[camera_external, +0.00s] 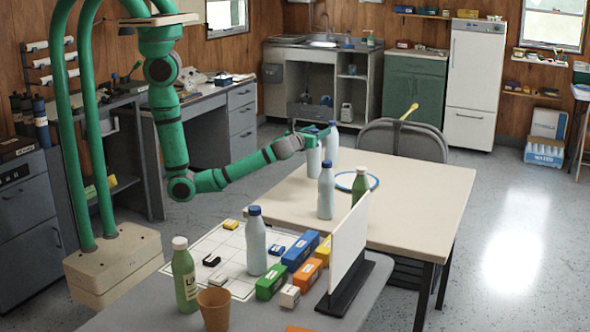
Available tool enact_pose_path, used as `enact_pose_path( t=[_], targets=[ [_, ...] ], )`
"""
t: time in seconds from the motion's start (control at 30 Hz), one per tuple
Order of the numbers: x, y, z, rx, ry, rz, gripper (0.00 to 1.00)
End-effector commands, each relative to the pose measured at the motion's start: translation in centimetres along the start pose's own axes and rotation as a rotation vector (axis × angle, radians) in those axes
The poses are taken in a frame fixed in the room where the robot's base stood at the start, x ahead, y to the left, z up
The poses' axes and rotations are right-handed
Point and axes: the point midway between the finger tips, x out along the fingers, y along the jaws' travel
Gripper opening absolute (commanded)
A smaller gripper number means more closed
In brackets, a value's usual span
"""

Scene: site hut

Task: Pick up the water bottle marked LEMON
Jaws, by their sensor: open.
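Several bottles are in view and I cannot read LEMON on any of them. My gripper (311,140) is open at the far left corner of the beige table, at a pale bottle (313,160); I cannot tell whether it touches it. Another pale bottle with a blue cap (333,148) stands just right of it. On the near grey table stand a pale, blue-capped bottle (256,246) and a green, white-capped bottle (185,281) with a pale label.
The upright white panel (347,243) stands on the grey table beside blue, orange, yellow and green boxes (300,250) and a brown cup (214,309). A chair (400,140) stands behind.

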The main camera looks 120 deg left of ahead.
Motion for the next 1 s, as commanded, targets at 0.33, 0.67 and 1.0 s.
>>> enact_pose_path(
  t=[0.33, 0.67, 1.0],
  targets=[
    [1.31, 0.03, -0.02, 0.000, 0.000, 0.000, 0.45],
    [1.29, 0.01, 0.09, -0.001, -0.002, 0.000, 0.00],
    [1.28, 0.00, 0.62, -0.003, -0.003, 0.000, 0.00]
  ],
)
